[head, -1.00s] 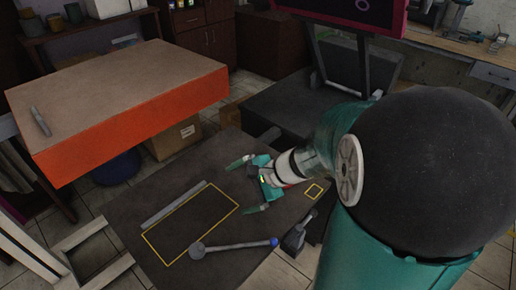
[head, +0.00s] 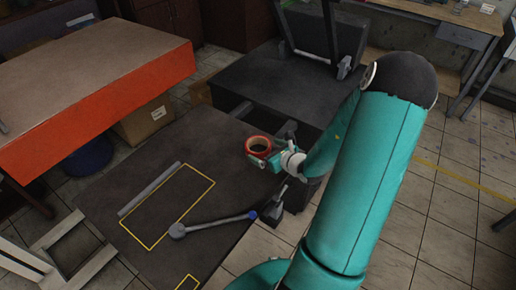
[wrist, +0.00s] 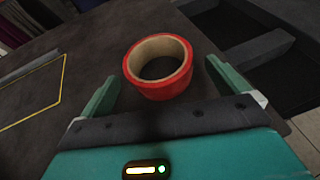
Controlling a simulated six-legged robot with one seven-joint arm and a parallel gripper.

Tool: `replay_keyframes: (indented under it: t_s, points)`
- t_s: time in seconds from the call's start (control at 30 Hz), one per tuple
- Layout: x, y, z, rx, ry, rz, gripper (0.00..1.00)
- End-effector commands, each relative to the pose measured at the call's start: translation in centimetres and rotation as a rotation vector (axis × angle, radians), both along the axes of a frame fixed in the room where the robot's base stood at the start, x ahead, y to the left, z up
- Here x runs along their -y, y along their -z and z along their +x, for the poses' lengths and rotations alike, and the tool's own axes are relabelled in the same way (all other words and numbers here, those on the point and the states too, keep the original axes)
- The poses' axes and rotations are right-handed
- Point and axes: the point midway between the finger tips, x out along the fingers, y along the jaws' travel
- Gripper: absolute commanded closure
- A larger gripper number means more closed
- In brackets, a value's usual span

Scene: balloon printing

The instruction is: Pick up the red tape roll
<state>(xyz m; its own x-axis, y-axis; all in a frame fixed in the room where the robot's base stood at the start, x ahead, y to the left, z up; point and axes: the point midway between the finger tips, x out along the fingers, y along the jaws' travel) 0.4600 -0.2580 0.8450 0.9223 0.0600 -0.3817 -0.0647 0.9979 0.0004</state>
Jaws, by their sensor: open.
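The red tape roll (head: 259,147) lies flat near the far right edge of the dark tabletop (head: 150,225), beside my gripper (head: 262,158) in the head view. In the wrist view the red tape roll (wrist: 158,68), with its tan cardboard core, sits just ahead of and between the two teal fingers of my gripper (wrist: 160,90). The fingers are open, with a gap visible on each side of the roll. In the head view my wrist hides part of the fingers.
A grey bar (head: 149,189) lies along a yellow outlined rectangle (head: 165,207). A grey rod tool with a round head (head: 212,224) and a dark clamp-like part (head: 274,205) lie nearer. An orange-sided table (head: 100,105) stands left. A black machine (head: 290,85) stands behind.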

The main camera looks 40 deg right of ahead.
Motion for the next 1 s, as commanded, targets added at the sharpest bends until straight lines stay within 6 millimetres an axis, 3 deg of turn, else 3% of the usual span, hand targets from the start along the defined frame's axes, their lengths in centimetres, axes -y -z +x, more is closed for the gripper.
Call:
replay_keyframes:
  t_s: [0.2, 0.5, 0.7, 1.0]
  points:
    - [-0.4, 1.5, 3.0, -0.001, -0.002, 0.001, 0.00]
    - [-0.5, 1.6, 3.6, 0.000, -0.003, -0.001, 0.00]
    - [-0.5, 1.6, 3.5, -0.001, -0.003, -0.001, 0.39]
    - [-0.5, 1.6, 3.5, 0.000, -0.003, -0.001, 0.41]
